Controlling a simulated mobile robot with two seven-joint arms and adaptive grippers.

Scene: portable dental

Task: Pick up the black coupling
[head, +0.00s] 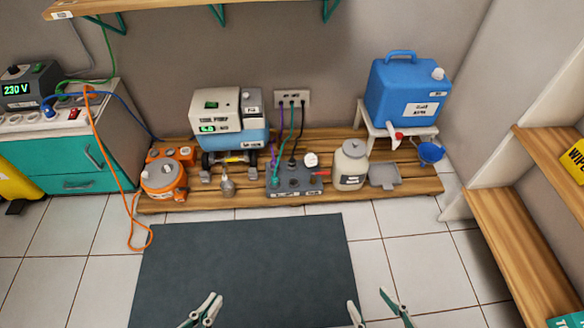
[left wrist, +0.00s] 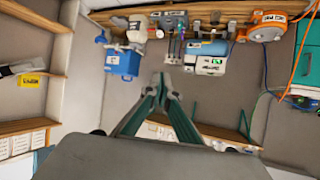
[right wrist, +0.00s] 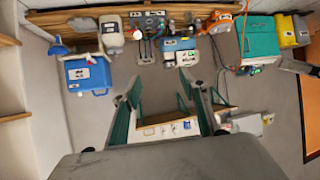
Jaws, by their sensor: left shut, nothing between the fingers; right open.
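I cannot make out a piece that is clearly the black coupling in any view; it is too small to tell or hidden. A grey connection box (head: 293,182) with dark, green and purple lines stands on the wooden platform below a wall socket. My left gripper (head: 205,309) is shut and empty over the front of the dark mat; its fingers meet in the left wrist view (left wrist: 161,88). My right gripper (head: 370,304) is open and empty near the mat's front right corner; its fingers stand apart in the right wrist view (right wrist: 160,90). Both are well short of the platform.
The wooden platform (head: 230,203) also bears an orange pot (head: 160,180), a white-and-blue unit (head: 228,120), a cream jar (head: 350,165), a grey tray (head: 385,176) and a blue tank (head: 405,90) on a stand. An orange cable trails at left. Shelves stand at right. The dark mat (head: 245,260) is clear.

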